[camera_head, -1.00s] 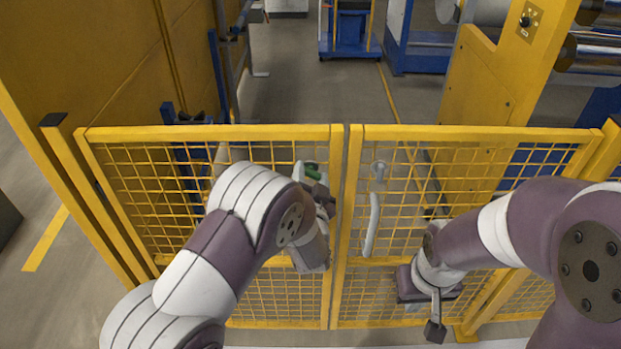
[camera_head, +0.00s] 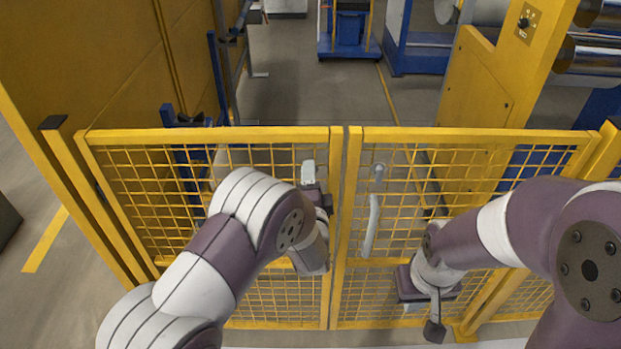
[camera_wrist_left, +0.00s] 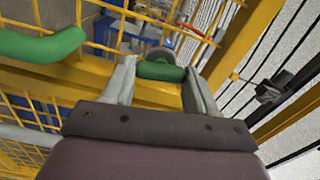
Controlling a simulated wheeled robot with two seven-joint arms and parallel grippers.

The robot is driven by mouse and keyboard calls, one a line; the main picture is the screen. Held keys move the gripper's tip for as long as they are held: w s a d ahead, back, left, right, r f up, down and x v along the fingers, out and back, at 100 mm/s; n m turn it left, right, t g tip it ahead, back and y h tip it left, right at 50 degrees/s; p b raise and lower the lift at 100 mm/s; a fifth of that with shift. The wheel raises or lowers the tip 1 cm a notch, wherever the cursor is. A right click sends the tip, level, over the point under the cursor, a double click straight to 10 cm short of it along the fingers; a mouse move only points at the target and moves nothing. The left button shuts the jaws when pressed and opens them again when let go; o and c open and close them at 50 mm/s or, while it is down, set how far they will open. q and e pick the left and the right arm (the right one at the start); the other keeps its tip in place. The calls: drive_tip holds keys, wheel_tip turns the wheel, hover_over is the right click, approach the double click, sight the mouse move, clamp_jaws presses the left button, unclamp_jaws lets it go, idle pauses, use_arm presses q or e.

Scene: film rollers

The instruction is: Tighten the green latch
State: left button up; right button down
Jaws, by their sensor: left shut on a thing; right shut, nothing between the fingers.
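The green latch (camera_wrist_left: 160,72) shows in the left wrist view as a short green piece between the two grey fingers of my left gripper (camera_wrist_left: 160,88), by the yellow gate frame. The fingers are shut on it. In the head view my left gripper (camera_head: 308,174) is at the left gate, just left of where the two gates meet, and the latch is hidden there. My right gripper (camera_head: 435,329) is low in front of the right gate, shut and empty, away from the latch.
A thick green curved bar (camera_wrist_left: 38,46) is at the upper left of the left wrist view. A grey handle (camera_head: 371,226) stands on the right mesh gate (camera_head: 480,134). The left mesh gate (camera_head: 210,134) is beside it. Machines and open floor (camera_head: 320,95) lie behind.

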use_arm(q)
drive_tip(key=shift+d+m, duration=0.1)
drive_tip(key=shift+m, duration=0.6)
drive_tip(key=o, duration=0.8)
drive_tip(key=shift+o, duration=1.3)
drive_tip(key=shift+s, duration=0.1)
drive_tip(key=s+b, duration=0.3)
drive_tip(key=s, duration=0.9)
drive_tip(key=shift+s, duration=0.3)
